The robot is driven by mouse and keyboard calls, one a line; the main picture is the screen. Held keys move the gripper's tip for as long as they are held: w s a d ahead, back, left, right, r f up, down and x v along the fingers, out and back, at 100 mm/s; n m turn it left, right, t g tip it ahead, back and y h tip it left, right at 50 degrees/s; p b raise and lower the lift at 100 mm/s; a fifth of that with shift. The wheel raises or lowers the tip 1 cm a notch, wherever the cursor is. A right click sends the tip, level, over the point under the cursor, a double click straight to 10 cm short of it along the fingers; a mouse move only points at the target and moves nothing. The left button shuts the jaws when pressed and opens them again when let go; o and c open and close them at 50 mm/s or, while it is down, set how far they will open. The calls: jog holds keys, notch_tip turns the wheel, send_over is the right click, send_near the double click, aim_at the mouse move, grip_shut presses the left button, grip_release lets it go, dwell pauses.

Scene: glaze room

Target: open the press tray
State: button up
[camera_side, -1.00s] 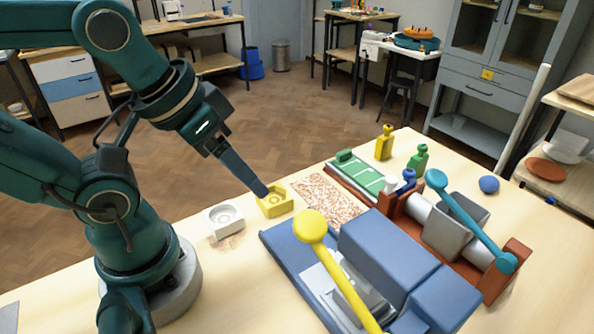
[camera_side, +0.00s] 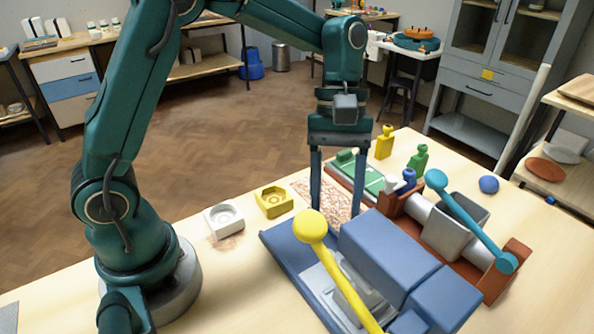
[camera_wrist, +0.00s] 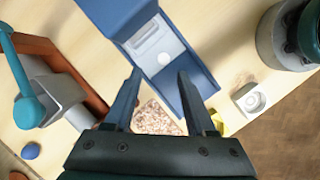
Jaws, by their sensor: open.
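The blue press has a thick block (camera_side: 388,250) and a lever with a yellow round knob (camera_side: 310,226). A low blue tray (camera_side: 283,251) extends from the block towards the left, with a pale grey plate in it, partly hidden by the lever. In the wrist view the blue tray (camera_wrist: 202,82) shows its walls and a pale floor with a light round spot. My gripper (camera_side: 337,215) is open and empty, pointing down by the tray's far edge. In the wrist view my gripper's fingertips (camera_wrist: 159,75) overlap the tray's near part; contact cannot be told.
A white mould (camera_side: 224,220) and a yellow mould (camera_side: 274,202) stand left of the press. A speckled mat (camera_side: 312,188) lies behind it. A red-brown roller device with a teal lever (camera_side: 465,215) stands close at right.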

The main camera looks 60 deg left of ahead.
aim_at(330, 243)
jog(key=shift+g, duration=0.4)
jog(key=shift+a+x, duration=0.1)
jog(key=shift+x, duration=1.7)
jog(key=shift+a+x, duration=0.15)
jog(key=shift+x, duration=1.65)
jog(key=shift+w+f, duration=0.1)
grip_shut()
